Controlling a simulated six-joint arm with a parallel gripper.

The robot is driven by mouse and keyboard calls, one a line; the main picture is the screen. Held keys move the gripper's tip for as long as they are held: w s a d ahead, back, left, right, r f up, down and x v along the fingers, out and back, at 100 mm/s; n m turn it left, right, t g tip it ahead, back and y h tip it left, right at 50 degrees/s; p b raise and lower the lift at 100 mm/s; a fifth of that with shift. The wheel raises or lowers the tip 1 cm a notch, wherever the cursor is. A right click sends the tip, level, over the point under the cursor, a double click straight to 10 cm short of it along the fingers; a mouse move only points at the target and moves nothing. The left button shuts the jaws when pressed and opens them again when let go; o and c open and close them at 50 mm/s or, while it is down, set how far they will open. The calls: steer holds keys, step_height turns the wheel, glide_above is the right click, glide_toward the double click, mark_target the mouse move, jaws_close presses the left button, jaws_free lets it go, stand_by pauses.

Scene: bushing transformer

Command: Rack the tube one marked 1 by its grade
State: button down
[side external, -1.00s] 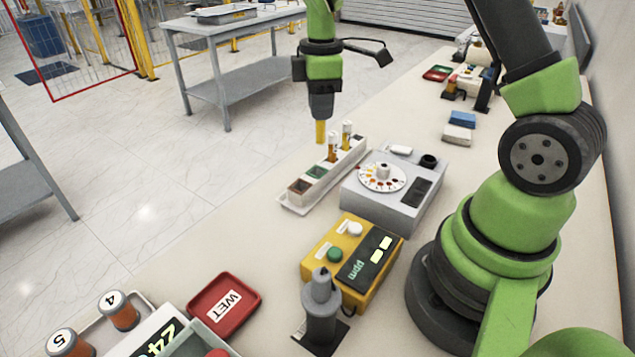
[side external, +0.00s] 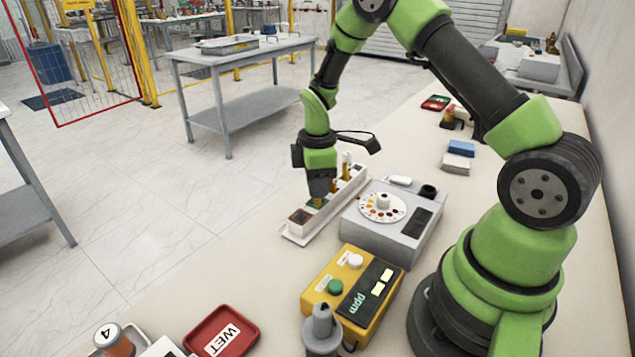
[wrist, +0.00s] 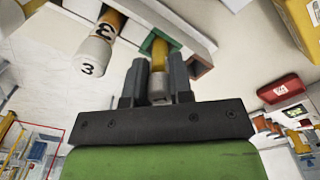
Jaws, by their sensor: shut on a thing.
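My gripper (side external: 319,193) points down over the long white rack (side external: 295,236) and is shut on an amber tube (side external: 317,202). In the wrist view, the tube (wrist: 160,53) stands between the two fingers (wrist: 158,72), with its pale cap end towards me. Its lower end is in or right at the green-edged compartment (wrist: 148,43); how deep it sits is hidden. No number shows on it. A tube marked 3 (wrist: 95,55) stands in the rack beside it. In the side view, the reddish-brown compartment (side external: 300,217) at the rack's near end looks empty.
A grey tester with a colour dial (side external: 382,207) stands close right of the rack. A yellow ppm meter (side external: 340,290) is nearer the camera. A red WET tray (side external: 222,331) and a tube marked 4 (side external: 113,342) are at the front left. Bare bench lies left of the meter.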

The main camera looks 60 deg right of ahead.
steer(key=shift+f, duration=0.15)
steer(key=c, duration=1)
jaws_free()
step_height(320, 180, up, 12)
steer(key=s+a+r+m+t, duration=0.3)
steer(key=s+a+r+m, duration=0.35)
steer(key=r, duration=0.45)
steer(key=shift+s+a+r+m+t+y, duration=0.35)
steer(key=shift+s+a+m+t, duration=0.6)
steer(key=shift+s, duration=1.1)
steer(key=shift+s+a+r+m+t+y, duration=0.4)
steer(key=shift+s+a+m, duration=0.3)
steer(key=shift+s+m, duration=0.9)
steer(key=shift+s+a+r+m+t+y, duration=0.2)
steer(key=shift+s+a+m+t, duration=0.55)
steer(key=shift+s, duration=1.7)
